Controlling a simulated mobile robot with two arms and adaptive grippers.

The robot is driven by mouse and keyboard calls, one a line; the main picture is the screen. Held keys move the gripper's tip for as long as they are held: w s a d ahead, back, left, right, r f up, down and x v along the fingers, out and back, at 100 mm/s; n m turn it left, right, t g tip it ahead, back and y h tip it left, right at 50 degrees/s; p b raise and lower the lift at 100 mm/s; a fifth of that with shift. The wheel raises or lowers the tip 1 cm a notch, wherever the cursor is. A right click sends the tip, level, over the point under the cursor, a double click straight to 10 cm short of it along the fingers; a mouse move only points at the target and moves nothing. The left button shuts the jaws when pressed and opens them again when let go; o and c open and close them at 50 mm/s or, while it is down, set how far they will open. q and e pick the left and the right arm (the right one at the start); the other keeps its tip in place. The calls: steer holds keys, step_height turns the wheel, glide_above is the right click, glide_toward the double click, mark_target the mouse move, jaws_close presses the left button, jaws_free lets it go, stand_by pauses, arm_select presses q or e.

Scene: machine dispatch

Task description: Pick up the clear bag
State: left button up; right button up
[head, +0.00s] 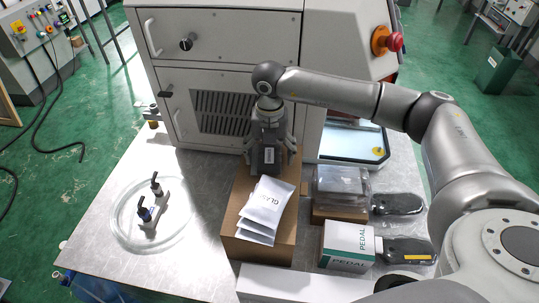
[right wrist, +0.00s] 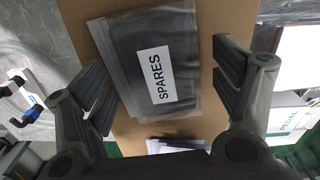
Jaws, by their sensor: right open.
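A clear, greyish bag with a white SPARES label (right wrist: 135,52) lies flat on a cardboard box in the right wrist view. In the head view the bag (head: 268,168) shows only in part under my right gripper, at the far end of the box. My right gripper (head: 268,150) is open above the bag, pointing down, its fingers on either side. The right wrist view shows the open fingers (right wrist: 167,95) apart from the bag's edges, with nothing between them gripped. My left gripper is not in view.
White GLASS packets (head: 266,205) lie on the near part of the cardboard box (head: 245,240). To the right are a clear-wrapped package (head: 340,182), a PEDAL box (head: 347,245) and black pedals (head: 398,204). The machine (head: 220,80) stands close behind. A coiled hose (head: 120,225) lies left.

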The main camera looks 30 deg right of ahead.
steer(key=c, duration=1.1)
